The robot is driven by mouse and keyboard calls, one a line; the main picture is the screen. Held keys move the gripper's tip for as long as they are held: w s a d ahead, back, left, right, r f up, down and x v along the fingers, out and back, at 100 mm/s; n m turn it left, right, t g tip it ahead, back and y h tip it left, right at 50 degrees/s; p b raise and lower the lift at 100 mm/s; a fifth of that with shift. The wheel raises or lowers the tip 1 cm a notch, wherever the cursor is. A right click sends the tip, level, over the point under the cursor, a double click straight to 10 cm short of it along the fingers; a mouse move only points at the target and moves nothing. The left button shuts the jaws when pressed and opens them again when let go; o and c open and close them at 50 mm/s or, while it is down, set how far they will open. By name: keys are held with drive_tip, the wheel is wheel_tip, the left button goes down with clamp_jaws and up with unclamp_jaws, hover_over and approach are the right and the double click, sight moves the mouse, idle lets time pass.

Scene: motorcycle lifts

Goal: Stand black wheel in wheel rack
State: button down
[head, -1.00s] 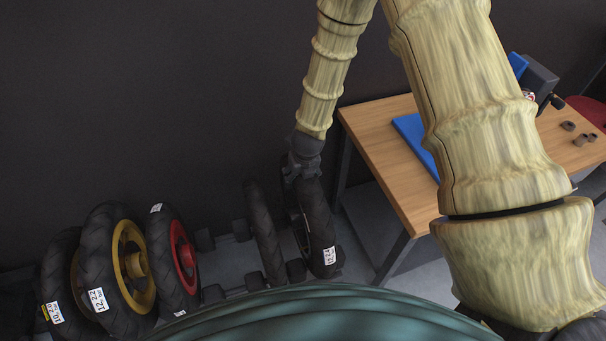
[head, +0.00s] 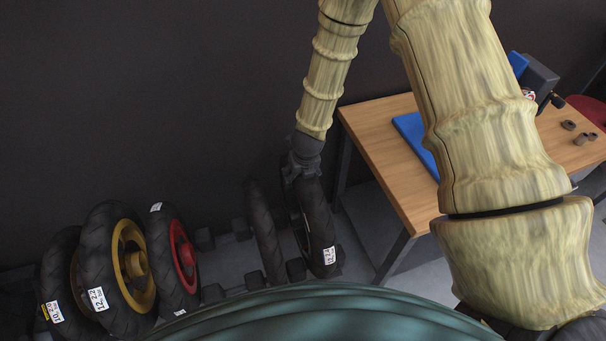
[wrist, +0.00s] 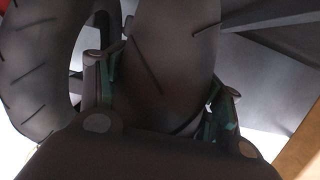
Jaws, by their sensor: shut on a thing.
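The black wheel (head: 319,228), a dark tyre with a white label low on its tread, stands upright at the right end of the row along the wall. My gripper (head: 303,174) reaches down from above and is shut on the top of this tyre. In the wrist view the fingers (wrist: 162,98) lie on either side of the tyre (wrist: 170,45). The wheel rack (head: 213,293) is low on the floor with dark blocks along its rails. The wheel's lower end is between or beside the rack's right blocks; its exact seating is hidden.
Another dark tyre (head: 263,235) stands just left of the held wheel and also shows in the wrist view (wrist: 35,70). Wheels with red (head: 183,255) and yellow (head: 133,264) rims stand further left. A wooden table (head: 385,180) is close on the right. The dark wall is behind.

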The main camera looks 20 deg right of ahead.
drive_tip(key=shift+w+r, duration=0.1)
drive_tip(key=shift+c, duration=1)
unclamp_jaws()
drive_tip(key=shift+s+f, duration=0.2)
drive_tip(key=shift+v, duration=6.05)
drive_tip(key=shift+w, duration=0.15)
